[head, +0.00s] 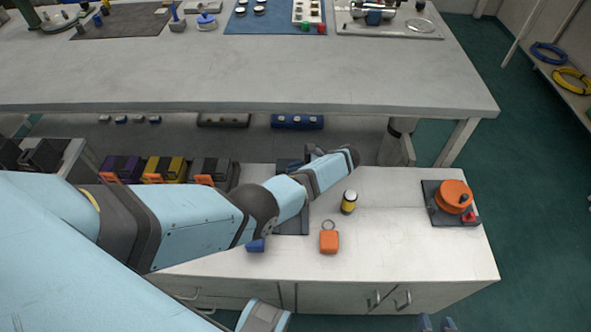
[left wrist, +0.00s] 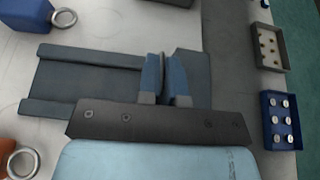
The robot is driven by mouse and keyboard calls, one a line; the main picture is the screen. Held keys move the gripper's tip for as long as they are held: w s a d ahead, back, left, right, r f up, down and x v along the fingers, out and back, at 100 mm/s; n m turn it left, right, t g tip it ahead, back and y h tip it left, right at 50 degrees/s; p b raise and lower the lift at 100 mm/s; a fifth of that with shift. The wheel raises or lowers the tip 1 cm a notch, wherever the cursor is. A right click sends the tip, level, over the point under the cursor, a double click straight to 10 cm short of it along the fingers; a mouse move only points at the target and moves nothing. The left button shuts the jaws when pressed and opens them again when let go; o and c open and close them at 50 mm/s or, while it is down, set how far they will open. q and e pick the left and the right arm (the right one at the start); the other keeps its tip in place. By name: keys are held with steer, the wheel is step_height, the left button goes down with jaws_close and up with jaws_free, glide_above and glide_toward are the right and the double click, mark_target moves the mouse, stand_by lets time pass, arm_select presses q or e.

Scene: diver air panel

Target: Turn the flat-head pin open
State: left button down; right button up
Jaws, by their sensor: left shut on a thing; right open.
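The flat-head pin (left wrist: 162,60) shows in the left wrist view as a thin grey upright edge between my left fingers. My left gripper (left wrist: 165,82) is shut on it, over a dark grey plate (left wrist: 85,80) with raised edges. The pin's lower part is hidden behind the fingers and the gripper body. In the head view my left arm covers most of the plate (head: 293,226), and the pin cannot be made out. My right gripper (head: 437,324) shows only its blue fingertips at the bottom edge of the head view. They are apart and empty, in front of the cabinet.
An orange tag with a ring (head: 329,241), a blue tag (head: 256,245) and a yellow-black cylinder (head: 349,202) stand near the plate. An orange wheel on a dark base (head: 453,196) is at the right. Bare bench top lies between cylinder and wheel.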

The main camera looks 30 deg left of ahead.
arm_select(q)
steer(key=shift+s+f, duration=0.3)
steer(key=shift+f, duration=0.1)
steer(key=c, duration=1.3)
jaws_free()
steer(key=shift+a, duration=0.1)
steer(key=shift+w+r, duration=0.1)
steer(key=shift+w, duration=0.05)
arm_select(e)
steer(key=shift+w+a, duration=0.1)
steer(key=shift+w, duration=0.05)
arm_select(q)
steer(key=shift+r, duration=0.1)
steer(key=shift+b+v, duration=2.55)
steer(key=shift+v, duration=4.3)
arm_select(e)
steer(key=shift+w+a+f+t, duration=0.1)
steer(key=shift+f+t, duration=0.05)
steer(key=shift+f, duration=0.25)
steer(key=shift+w+a+f+t, duration=0.1)
steer(key=shift+f+t, duration=0.05)
steer(key=shift+f, duration=0.2)
arm_select(q)
steer(key=shift+w, duration=0.1)
